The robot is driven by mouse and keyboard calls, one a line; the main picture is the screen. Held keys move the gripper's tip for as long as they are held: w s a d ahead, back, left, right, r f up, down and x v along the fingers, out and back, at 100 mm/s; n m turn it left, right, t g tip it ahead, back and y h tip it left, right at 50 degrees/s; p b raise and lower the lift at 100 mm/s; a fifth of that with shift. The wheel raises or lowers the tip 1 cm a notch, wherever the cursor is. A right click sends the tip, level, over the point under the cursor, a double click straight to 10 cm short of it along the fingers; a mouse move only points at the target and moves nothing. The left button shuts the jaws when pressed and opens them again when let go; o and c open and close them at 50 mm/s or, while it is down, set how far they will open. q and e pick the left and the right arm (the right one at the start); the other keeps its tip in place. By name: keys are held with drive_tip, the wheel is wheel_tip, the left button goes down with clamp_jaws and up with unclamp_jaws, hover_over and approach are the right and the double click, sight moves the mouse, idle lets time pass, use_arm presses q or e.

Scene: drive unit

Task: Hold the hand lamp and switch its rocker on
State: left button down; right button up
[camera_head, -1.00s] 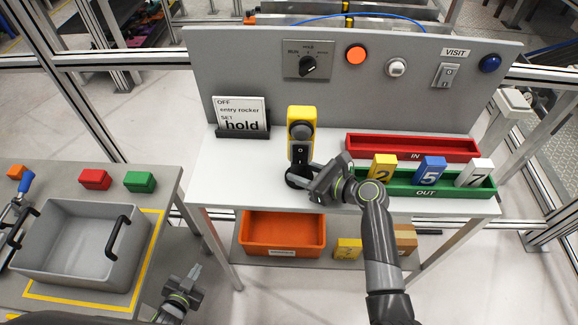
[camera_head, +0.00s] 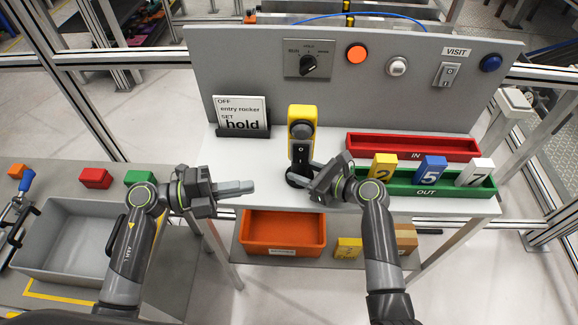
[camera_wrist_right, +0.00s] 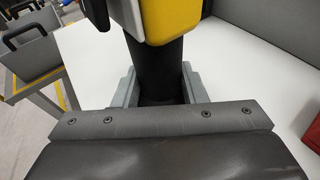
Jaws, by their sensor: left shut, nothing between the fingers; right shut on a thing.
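The hand lamp (camera_head: 302,122) stands upright on the white table, with a yellow head, a round dark lens and a black handle below. A dark rocker (camera_head: 299,151) marked with a 0 is on its front. My right gripper (camera_head: 310,182) is shut on the lamp's lower handle. In the right wrist view the black handle (camera_wrist_right: 160,70) is between the two grey fingers, below the yellow head (camera_wrist_right: 178,22). My left gripper (camera_head: 250,186) is shut and empty, left of the lamp and apart from it, its fingertips pointing right near the table's front edge.
A sign (camera_head: 240,113) reading "OFF entry rocker SET hold" stands behind left. A red IN tray (camera_head: 410,147) and a green OUT tray (camera_head: 400,190) with numbered blocks are at right. The back panel (camera_head: 220,60) carries a knob, buttons and a VISIT switch. An orange bin (camera_head: 283,247) sits below.

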sight(301, 154)
use_arm(q)
drive_tip(key=shift+d, duration=0.1)
idle(0.3)
drive_tip(key=w+d, duration=0.6)
drive_tip(key=d, duration=0.3)
drive_tip(key=shift+w+d+f, duration=0.2)
drive_tip(key=shift+d+f, duration=0.05)
drive_tip(key=shift+f, duration=0.2)
